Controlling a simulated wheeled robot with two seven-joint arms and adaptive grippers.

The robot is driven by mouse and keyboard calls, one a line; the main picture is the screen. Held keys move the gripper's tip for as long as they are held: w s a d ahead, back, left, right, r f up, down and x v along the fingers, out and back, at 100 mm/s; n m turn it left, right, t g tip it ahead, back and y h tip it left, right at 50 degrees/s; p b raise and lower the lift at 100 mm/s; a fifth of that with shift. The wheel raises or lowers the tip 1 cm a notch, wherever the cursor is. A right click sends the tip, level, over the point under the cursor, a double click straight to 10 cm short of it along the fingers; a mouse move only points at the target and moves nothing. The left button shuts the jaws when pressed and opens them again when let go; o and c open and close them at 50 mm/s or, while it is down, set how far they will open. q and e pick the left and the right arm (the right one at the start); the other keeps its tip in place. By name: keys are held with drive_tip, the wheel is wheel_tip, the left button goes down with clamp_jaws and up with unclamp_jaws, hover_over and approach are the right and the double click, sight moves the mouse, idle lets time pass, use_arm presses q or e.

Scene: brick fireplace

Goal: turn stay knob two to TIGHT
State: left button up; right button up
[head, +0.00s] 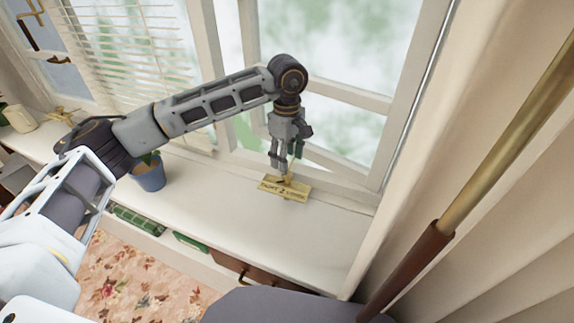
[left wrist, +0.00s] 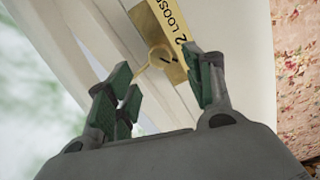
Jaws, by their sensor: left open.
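Stay knob two (head: 288,178) is a small brass knob on a brass label plate (head: 296,192) on the white window sill. The plate carries a 2. In the left wrist view the plate (left wrist: 148,22) shows "2 LOOSE", and the knob (left wrist: 160,55) has a thin lever pointing to the lower left. My left gripper (head: 285,165) hangs just above the knob, pointing down. In the left wrist view its open fingers (left wrist: 160,76) stand on either side of the knob, with a gap; I see no contact. My right gripper is not in view.
The window frame (head: 345,93) rises right behind the plate. A blue plant pot (head: 150,177) stands on the sill to the left, under my arm. Another brass fitting (head: 63,114) is farther left. A brass pole (head: 510,125) and curtain are at the right. The sill right of the plate is clear.

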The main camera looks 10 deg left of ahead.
use_arm(q)
wheel_tip(320, 180, up, 6)
drive_tip(key=shift+r, duration=0.25)
drive_tip(key=shift+r, duration=0.15)
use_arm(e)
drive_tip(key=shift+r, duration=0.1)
use_arm(q)
wheel_tip(320, 180, up, 19)
drive_tip(key=p, duration=1.9)
hover_over(287, 174)
drive_tip(key=shift+r+p, duration=0.95)
drive_tip(key=shift+p, duration=0.15)
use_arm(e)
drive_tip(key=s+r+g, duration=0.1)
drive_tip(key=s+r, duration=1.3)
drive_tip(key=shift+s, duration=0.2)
use_arm(q)
drive_tip(key=shift+r+p, duration=0.45)
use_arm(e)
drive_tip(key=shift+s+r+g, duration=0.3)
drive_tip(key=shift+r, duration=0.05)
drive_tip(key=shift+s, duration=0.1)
